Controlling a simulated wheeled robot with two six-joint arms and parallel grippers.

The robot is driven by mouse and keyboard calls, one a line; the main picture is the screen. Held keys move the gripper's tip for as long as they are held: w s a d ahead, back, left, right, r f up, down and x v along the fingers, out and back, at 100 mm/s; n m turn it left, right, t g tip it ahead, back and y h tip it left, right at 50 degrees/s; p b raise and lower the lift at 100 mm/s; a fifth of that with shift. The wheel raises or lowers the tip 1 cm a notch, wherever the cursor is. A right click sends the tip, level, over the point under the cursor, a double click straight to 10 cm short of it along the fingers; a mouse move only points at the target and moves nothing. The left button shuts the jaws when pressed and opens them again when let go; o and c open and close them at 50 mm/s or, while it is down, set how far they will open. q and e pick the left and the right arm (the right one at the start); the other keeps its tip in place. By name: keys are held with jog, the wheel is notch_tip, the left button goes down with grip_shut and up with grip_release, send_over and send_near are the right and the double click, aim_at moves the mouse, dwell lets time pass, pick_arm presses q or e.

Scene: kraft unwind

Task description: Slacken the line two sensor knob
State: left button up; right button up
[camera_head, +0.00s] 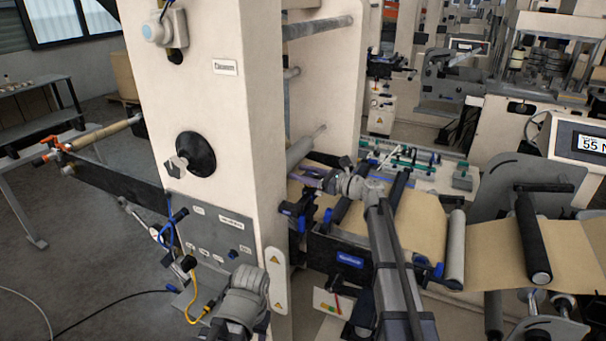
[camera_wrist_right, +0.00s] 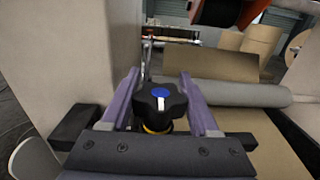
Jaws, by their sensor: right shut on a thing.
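A black lobed knob (camera_wrist_right: 160,103) with a blue centre cap and a white mark stands in the middle of the right wrist view, with a yellow ring below it. My right gripper (camera_wrist_right: 158,88) is shut on it, one purple finger at each side. In the head view my right gripper (camera_head: 304,172) is small, beside the cream machine column at the near end of the paper web. The knob cannot be made out there. A grey joint of my left arm shows at the bottom; its fingers cannot be seen.
The cream column (camera_head: 220,110) stands close to the left of my right gripper. Brown paper (camera_head: 418,225) runs over rollers, including a grey roller (camera_head: 455,248). In the right wrist view a grey roller (camera_wrist_right: 240,93) lies just beyond the knob.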

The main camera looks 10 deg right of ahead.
jog(key=c, duration=0.4)
jog(key=n+g+y, duration=0.1)
jog(key=n+g, duration=0.1)
jog(key=g, duration=0.1)
jog(key=shift+w+y, duration=0.1)
jog(key=shift+y, duration=0.2)
jog(key=shift+c, duration=0.2)
jog(key=shift+s+a+n+g+y, duration=0.15)
jog(key=shift+n+g+y, duration=0.1)
jog(key=shift+n+g, duration=0.3)
jog(key=shift+s+n+g+y, duration=0.1)
jog(key=shift+n+g+y, duration=0.2)
jog(key=shift+g, duration=0.35)
jog(key=shift+s+a+n+g, duration=0.1)
jog(key=shift+s+n+g, duration=0.3)
jog(key=shift+n+g, duration=0.4)
jog(key=o, duration=1.4)
jog(key=shift+m, duration=0.25)
jog(key=d, duration=0.2)
jog(key=s+d, duration=0.1)
jog(key=d, duration=0.4)
jog(key=shift+s+d, duration=0.2)
jog(key=shift+d, duration=0.2)
